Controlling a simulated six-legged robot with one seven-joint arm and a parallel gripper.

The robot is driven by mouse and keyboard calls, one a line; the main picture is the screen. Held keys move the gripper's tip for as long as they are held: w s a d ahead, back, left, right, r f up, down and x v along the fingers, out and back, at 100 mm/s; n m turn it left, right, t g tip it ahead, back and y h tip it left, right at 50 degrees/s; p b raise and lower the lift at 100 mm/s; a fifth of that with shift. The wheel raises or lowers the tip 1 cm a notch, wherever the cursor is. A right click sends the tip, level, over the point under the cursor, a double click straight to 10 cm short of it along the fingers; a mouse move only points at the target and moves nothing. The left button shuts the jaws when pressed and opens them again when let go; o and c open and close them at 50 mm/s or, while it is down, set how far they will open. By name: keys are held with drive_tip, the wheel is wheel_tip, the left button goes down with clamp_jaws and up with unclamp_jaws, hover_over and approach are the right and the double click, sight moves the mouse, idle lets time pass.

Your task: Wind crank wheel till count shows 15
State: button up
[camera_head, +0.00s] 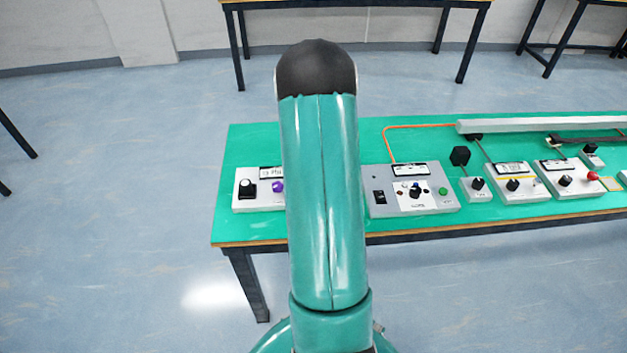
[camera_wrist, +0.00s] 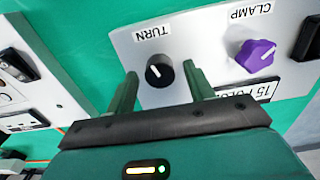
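In the wrist view, a round black knob (camera_wrist: 160,71) marked TURN sits on a light grey panel (camera_wrist: 210,45), seen upside down. It has a white pointer line. My gripper (camera_wrist: 160,74) is open, with one green finger on each side of the knob in the picture and a gap to each. I cannot tell how far above the panel the fingertips are. A label (camera_wrist: 247,92) beside the knob reads 15 and the start of a word, partly hidden by my gripper. In the head view, the box (camera_head: 258,203) shows left of my arm, which hides the TURN knob and my gripper.
A purple knob (camera_wrist: 257,55) marked CLAMP is beside the TURN knob; it also shows in the head view (camera_head: 278,186). A grey control box (camera_head: 410,205) stands right of my arm. More small boxes with knobs line the green table (camera_head: 255,142). The floor in front is clear.

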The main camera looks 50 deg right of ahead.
wheel_tip(320, 180, up, 14)
idle(0.6)
drive_tip(key=shift+f, duration=0.1)
